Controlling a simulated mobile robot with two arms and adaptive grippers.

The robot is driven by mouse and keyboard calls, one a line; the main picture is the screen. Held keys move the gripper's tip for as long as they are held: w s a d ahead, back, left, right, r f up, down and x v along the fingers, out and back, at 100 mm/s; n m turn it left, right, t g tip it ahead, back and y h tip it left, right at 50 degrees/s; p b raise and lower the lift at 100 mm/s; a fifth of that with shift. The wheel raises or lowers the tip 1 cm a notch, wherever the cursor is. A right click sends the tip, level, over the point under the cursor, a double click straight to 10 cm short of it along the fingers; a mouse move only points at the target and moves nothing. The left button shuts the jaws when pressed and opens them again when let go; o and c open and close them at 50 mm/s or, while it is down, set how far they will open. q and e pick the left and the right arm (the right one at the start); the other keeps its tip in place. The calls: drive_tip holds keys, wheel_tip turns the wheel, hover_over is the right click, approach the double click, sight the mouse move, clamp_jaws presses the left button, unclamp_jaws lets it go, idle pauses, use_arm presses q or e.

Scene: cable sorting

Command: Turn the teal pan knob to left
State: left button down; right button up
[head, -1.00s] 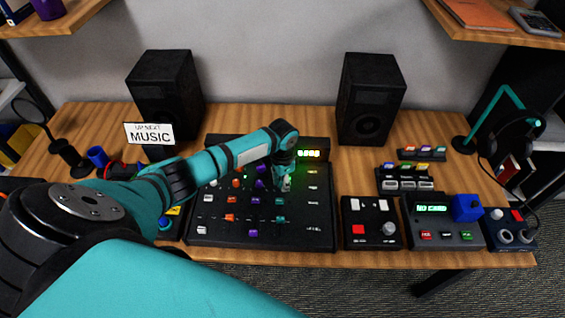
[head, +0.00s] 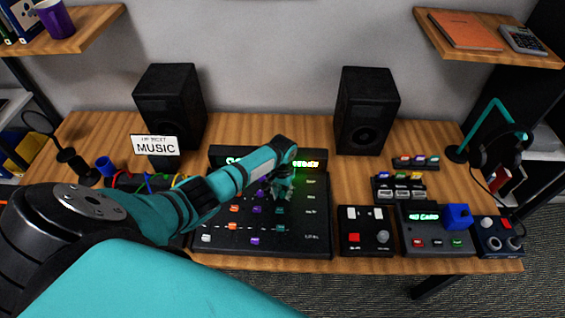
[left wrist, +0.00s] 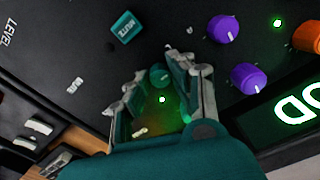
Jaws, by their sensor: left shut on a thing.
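The black mixer (head: 218,240) lies on the desk, with columns of orange, purple and teal controls. My left gripper (head: 283,190) points down onto its teal column, below the display. In the left wrist view, the gripper's fingers (left wrist: 163,98) stand on both sides of a teal knob (left wrist: 160,74) and are shut on it. This looks like the teal pan knob; I cannot read its label or pointer. A teal mute button (left wrist: 125,27) is just beyond the fingers. Two purple knobs (left wrist: 223,28) (left wrist: 248,78) stand beside the gripper. My right gripper is out of view.
The mixer's display (head: 308,162) shows lit green text, partly hidden by my left arm. Two black speakers (head: 170,103) (head: 366,108) stand behind. Small control boxes (head: 366,230) (head: 435,228) are at the right. Clear desk lies between the mixer and the right speaker.

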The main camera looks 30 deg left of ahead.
sight(282, 192)
use_arm(q)
drive_tip(key=shift+w+a+r, duration=0.1)
idle(0.4)
drive_tip(key=c, duration=1.1)
unclamp_jaws()
drive_tip(key=shift+c, duration=0.2)
wheel_tip(282, 192, up, 12)
